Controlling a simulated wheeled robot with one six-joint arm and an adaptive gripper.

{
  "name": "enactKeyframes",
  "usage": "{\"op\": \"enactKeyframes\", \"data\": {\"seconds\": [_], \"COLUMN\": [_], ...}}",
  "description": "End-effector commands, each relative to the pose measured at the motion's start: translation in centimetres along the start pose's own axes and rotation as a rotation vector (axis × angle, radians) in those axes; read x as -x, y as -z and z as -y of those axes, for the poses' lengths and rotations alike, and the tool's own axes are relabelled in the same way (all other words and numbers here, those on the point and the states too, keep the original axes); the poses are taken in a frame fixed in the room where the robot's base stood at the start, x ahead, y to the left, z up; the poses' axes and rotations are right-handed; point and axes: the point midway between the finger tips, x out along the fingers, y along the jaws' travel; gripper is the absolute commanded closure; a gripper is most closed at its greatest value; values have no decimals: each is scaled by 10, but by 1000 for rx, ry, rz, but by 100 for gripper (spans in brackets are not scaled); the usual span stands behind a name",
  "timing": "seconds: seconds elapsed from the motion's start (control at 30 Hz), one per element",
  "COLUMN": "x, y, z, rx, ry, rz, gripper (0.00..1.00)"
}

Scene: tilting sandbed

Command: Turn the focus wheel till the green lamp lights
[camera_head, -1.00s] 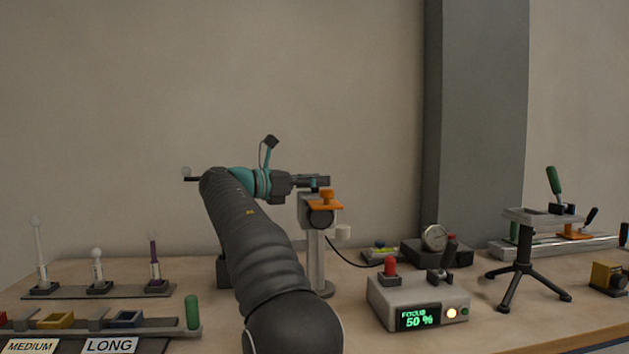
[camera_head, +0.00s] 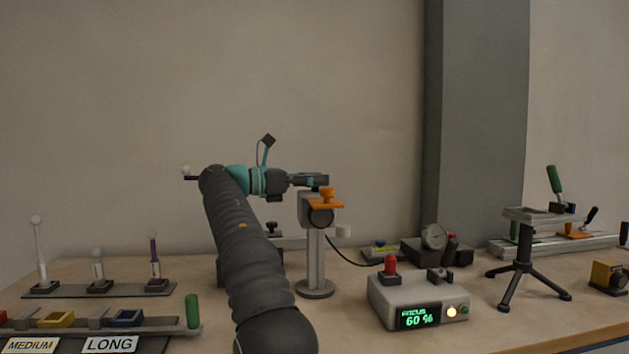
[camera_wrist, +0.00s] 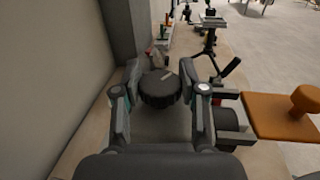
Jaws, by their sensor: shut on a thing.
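The focus wheel (camera_wrist: 160,90) is a dark ribbed knob with a pale mark on top. In the wrist view it sits between the two fingers of my gripper (camera_wrist: 160,76), which is shut on it. In the head view my gripper (camera_head: 318,180) is at the top of the grey stand (camera_head: 316,260); the wheel is hard to make out there. The grey control box (camera_head: 420,296) has a display (camera_head: 418,316) reading FOCUS 60 %. A pale yellow lamp (camera_head: 451,311) on it glows. The green lamp (camera_head: 464,309) beside it looks dark.
An orange plate with a knob (camera_head: 326,203) juts from the stand, right of my gripper. A dial gauge (camera_head: 433,237), a black tripod (camera_head: 523,260) and a rail stand to the right. A rack of upright rods (camera_head: 98,288) is at left. The wall is close behind.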

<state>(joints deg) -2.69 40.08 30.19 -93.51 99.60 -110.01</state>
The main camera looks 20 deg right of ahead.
Motion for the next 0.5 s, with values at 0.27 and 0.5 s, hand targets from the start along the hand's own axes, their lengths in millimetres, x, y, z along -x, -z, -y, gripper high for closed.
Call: {"op": "enactKeyframes", "data": {"seconds": [0.27, 0.5], "x": [0, 0], "y": [1, 0], "z": [0, 0], "rx": [1, 1], "ry": [2, 1], "rz": [-1, -1], "gripper": [38, 32]}}
